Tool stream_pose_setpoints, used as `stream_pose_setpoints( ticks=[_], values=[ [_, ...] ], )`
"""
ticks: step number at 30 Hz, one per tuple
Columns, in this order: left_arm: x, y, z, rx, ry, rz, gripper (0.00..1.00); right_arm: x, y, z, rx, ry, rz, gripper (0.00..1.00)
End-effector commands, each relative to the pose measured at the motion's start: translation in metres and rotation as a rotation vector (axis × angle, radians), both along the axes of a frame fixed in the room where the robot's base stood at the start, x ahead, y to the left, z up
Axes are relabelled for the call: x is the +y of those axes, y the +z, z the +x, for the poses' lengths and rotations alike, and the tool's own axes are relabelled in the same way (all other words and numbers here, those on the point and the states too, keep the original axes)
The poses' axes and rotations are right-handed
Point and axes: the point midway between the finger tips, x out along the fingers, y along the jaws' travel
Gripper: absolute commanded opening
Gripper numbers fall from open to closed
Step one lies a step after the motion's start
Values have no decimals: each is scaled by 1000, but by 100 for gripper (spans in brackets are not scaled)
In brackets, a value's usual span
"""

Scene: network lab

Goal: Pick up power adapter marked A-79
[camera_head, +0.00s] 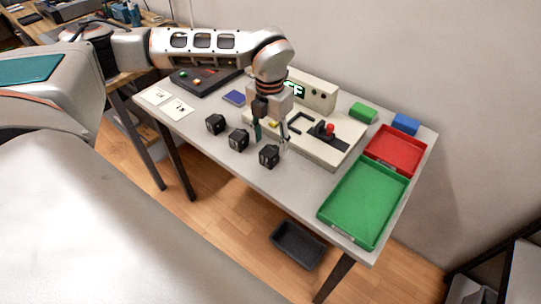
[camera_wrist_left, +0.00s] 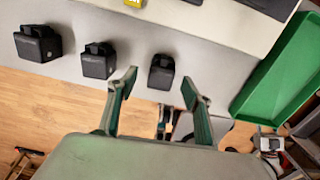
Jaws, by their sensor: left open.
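Three black power adapters stand in a row near the front edge of the grey table: a left one (camera_head: 215,124), a middle one (camera_head: 238,139) and a right one (camera_head: 269,156). In the left wrist view they show as left (camera_wrist_left: 38,43), middle (camera_wrist_left: 98,60) and right (camera_wrist_left: 161,71). Their markings are too small to read, so I cannot tell which is A-79. My left gripper (camera_head: 270,136) is open and empty, above the table by the middle and right adapters. In the left wrist view the right adapter appears between and beyond its fingertips (camera_wrist_left: 160,92). My right gripper is not seen.
A beige test device (camera_head: 335,152) with a red-knobbed lever stands behind the adapters. A green tray (camera_head: 333,208) and a red tray (camera_head: 421,154) lie at the right. Green and blue blocks sit at the back. White cards (camera_head: 177,109) lie at the left. A dark bin (camera_head: 298,246) is on the floor.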

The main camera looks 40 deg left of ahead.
Motion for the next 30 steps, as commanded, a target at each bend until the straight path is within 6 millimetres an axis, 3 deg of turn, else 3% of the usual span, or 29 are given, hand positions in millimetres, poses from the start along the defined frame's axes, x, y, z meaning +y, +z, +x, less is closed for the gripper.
stream_pose_setpoints(
  ticks=[7,15,16,21,30],
  values=[
    [-2,-37,-3,5,0,-1,50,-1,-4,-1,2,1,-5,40],
    [-2,-42,-2,1,0,-1,50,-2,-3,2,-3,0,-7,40],
    [-2,-42,-2,1,0,-2,47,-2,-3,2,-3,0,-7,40],
    [-2,-42,-2,1,0,-1,5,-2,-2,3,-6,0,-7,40],
    [-3,-42,-2,0,-1,-2,5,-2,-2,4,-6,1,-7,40]
  ],
)
